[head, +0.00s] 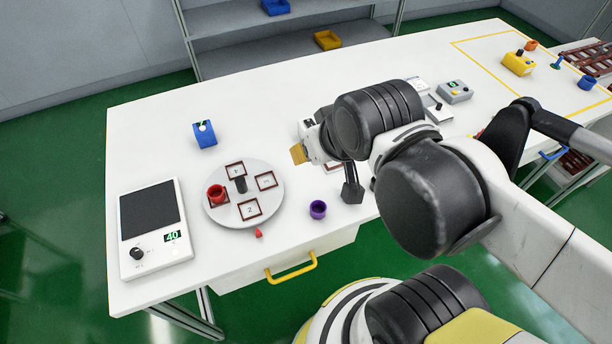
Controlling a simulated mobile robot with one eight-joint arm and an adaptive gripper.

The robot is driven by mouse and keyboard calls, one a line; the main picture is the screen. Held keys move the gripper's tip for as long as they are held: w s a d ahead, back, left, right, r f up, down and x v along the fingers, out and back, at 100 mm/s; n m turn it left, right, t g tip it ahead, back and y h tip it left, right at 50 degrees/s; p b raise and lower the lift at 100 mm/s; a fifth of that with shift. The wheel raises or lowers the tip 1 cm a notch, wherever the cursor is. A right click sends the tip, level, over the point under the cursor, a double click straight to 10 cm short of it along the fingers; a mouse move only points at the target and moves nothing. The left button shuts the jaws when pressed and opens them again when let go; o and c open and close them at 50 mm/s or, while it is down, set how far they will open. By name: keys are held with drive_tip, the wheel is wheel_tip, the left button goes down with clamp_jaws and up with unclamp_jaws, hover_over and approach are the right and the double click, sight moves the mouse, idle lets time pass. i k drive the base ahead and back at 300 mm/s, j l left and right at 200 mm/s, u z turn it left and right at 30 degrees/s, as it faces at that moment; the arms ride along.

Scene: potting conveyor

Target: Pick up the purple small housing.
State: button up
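The purple small housing (318,213) is a short open cup. It stands upright on the white table near the front edge, just right of the round turntable.
The turntable (218,214) has numbered squares, a red housing (216,192) and a dark centre knob. A red cone (259,233) lies in front.

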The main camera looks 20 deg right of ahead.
sight(319, 208)
drive_tip(key=k+j+z, duration=0.15)
drive_tip(key=j, duration=0.2)
drive_tip(key=k+j+z, duration=0.2)
drive_tip(key=j, duration=0.15)
drive_tip(key=j+z, duration=0.15)
drive_tip(key=j, duration=0.2)
drive_tip(key=k+j+z, duration=0.15)
drive_tip(key=j+z, duration=0.4)
drive_tip(key=j, duration=0.6)
drive_tip(key=j+z, duration=0.4)
drive_tip(key=j, duration=0.6)
drive_tip(key=k, duration=0.05)
